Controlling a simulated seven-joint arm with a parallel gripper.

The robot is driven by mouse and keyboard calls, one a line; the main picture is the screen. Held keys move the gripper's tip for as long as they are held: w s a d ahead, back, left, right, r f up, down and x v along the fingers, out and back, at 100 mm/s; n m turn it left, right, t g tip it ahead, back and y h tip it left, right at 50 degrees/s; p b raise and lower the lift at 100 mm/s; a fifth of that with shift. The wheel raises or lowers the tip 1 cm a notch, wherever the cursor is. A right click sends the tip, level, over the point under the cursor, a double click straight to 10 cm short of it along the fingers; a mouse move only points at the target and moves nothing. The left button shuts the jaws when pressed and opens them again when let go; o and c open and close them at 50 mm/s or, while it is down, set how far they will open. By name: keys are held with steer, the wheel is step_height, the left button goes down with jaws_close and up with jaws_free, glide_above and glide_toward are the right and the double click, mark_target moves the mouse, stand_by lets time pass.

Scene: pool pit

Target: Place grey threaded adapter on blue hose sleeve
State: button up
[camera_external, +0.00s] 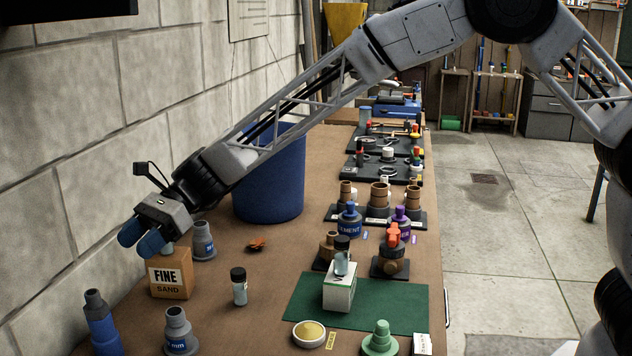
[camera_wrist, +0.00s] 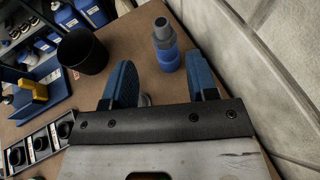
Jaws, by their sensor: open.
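A blue hose sleeve (camera_external: 104,335) stands upright at the front left of the bench, with a grey stepped piece (camera_external: 95,303) on its top that looks like the grey threaded adapter. In the wrist view the blue sleeve (camera_wrist: 169,59) and the grey piece (camera_wrist: 163,33) show beyond my fingertips, upright together. My gripper (camera_external: 140,240) is open and empty, beside the wall and just above and left of the sand box, behind the sleeve in the external view. In the wrist view my gripper (camera_wrist: 160,80) has its blue fingers spread, touching neither part.
The "FINE SAND" box (camera_external: 170,277) is close to my fingers. Grey labelled fittings (camera_external: 178,333) (camera_external: 203,242), a small dark-capped bottle (camera_external: 239,288) and a large blue bin (camera_external: 268,185) stand nearby. A green mat (camera_external: 393,309) lies right. The wall bounds the left.

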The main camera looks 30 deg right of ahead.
steer(key=s+d+r+n+t+h, duration=0.15)
steer(key=d+r, duration=0.25)
steer(key=d, duration=1)
steer(key=s+d+r+n+t+h, duration=0.1)
steer(key=d+r+n+h, duration=0.2)
steer(key=d, duration=1.2)
steer(key=s+d+r+n+t+h, duration=0.1)
steer(key=d+r+n+t, duration=0.3)
steer(key=d, duration=1)
steer(key=s+d+f+n+h, duration=0.1)
steer(key=s+d+h, duration=0.1)
steer(key=s+d, duration=0.6)
steer(key=s+d+f+n+h, duration=0.1)
steer(key=s+d+n+h, duration=0.1)
steer(key=s+d, duration=0.6)
steer(key=s+d+f+n+t+h, duration=0.1)
steer(key=s+d, duration=0.7)
steer(key=d, duration=0.9)
steer(key=shift+s+d+n+h, duration=0.25)
steer(key=shift+d+n+h, duration=0.15)
steer(key=shift+h, duration=0.75)
